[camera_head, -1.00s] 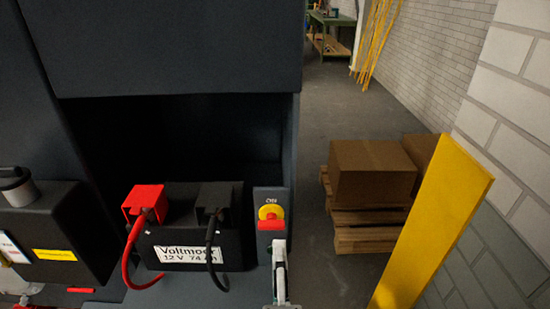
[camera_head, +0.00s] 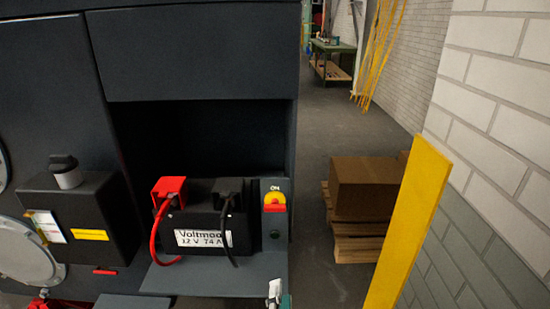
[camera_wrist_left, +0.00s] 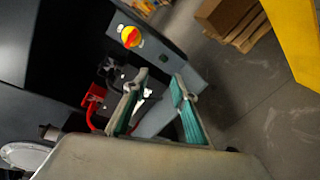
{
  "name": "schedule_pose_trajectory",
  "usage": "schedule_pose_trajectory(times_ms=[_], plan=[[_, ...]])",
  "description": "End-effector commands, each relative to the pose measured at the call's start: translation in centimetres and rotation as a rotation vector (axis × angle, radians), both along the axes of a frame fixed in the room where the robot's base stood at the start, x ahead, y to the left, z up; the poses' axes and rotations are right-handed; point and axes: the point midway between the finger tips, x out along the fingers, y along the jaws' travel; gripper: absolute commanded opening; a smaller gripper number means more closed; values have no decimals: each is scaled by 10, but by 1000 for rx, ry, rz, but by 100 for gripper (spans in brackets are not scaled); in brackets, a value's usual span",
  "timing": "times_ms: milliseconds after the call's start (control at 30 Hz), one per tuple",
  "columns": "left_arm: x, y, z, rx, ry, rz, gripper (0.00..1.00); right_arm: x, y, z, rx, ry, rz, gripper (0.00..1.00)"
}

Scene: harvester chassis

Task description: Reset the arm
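My left gripper (camera_head: 278,297) shows at the bottom edge of the head view, below the switch panel. In the left wrist view its two teal-padded fingers (camera_wrist_left: 160,92) stand apart with nothing between them. The red and yellow switch knob (camera_head: 274,202) is on a grey panel marked ON, right of the battery; it also shows in the left wrist view (camera_wrist_left: 130,36), clear of the fingers. The black battery (camera_head: 200,212) with red and black cables sits on the chassis shelf (camera_head: 222,282). My right gripper is not in view.
A yellow post (camera_head: 410,225) stands at the right. Behind it, a cardboard box (camera_head: 364,187) rests on a wooden pallet (camera_head: 358,244) by the brick wall. A black box (camera_head: 85,215) is on the chassis at the left. Open floor lies right of the chassis.

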Motion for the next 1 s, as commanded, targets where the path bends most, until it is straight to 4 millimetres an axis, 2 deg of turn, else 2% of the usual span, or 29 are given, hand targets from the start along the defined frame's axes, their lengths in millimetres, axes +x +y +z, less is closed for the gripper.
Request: schedule_pose_trajectory(times_ms=[33,200,467,667,867,900,1000], plan=[[2,3,-16,-113,51,17,26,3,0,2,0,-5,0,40],[6,13,-74,-609,240,122,26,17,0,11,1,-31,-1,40],[-6,43,-158,-1455,478,464,26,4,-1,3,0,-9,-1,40],[-25,80,-210,-2101,540,832,26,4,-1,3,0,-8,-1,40],[-50,133,-250,-2741,440,1240,26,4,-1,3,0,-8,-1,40],[-56,146,-257,2796,-388,-1287,26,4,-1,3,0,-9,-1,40],[-69,177,-270,2511,-209,-1188,26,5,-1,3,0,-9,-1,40]])
